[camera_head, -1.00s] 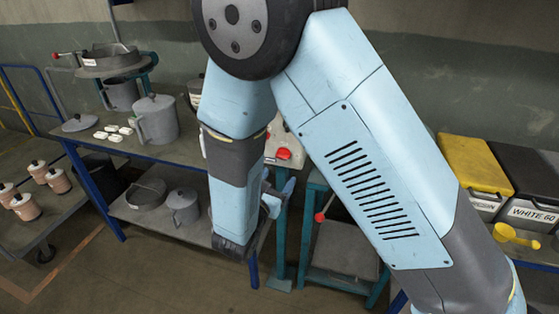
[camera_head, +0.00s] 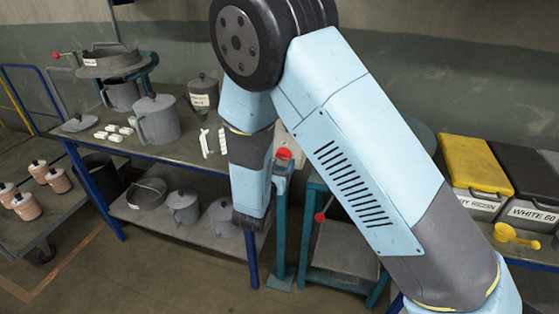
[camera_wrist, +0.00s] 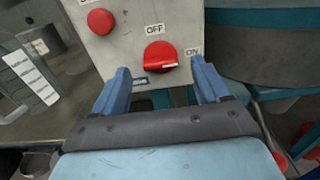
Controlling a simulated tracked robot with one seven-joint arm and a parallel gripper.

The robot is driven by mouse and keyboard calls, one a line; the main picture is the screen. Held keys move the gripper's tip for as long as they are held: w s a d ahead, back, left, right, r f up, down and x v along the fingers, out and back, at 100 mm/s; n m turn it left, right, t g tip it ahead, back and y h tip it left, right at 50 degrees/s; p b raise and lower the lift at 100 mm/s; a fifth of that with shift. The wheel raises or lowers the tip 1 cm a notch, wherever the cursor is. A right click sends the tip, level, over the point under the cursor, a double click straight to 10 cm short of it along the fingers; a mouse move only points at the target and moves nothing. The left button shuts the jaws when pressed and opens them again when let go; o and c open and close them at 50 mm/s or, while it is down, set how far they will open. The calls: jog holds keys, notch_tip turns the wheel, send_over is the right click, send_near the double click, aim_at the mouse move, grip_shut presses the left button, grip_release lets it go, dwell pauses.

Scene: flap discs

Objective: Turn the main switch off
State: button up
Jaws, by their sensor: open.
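The main switch (camera_wrist: 160,57) is a red rotary knob on a pale grey box (camera_wrist: 126,48) in the wrist view. An OFF label sits above the knob and an ON label to its right. The knob's white mark is on its lower right, nearer the ON side. My gripper (camera_wrist: 160,84) is open, with its blue fingers apart to the left and right of the knob and just below it in the picture. I cannot tell whether either finger touches it. In the head view my arm hides most of the box; a red part (camera_head: 284,153) of it shows.
A red round button (camera_wrist: 100,21) is on the same box, up and left of the knob. A bench with grey pots (camera_head: 157,119) stands to the left. Yellow (camera_head: 470,163) and black (camera_head: 525,172) bins stand to the right.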

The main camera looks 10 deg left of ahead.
aim_at(283, 156)
jog(key=shift+w, duration=1.2)
jog(key=c, duration=1)
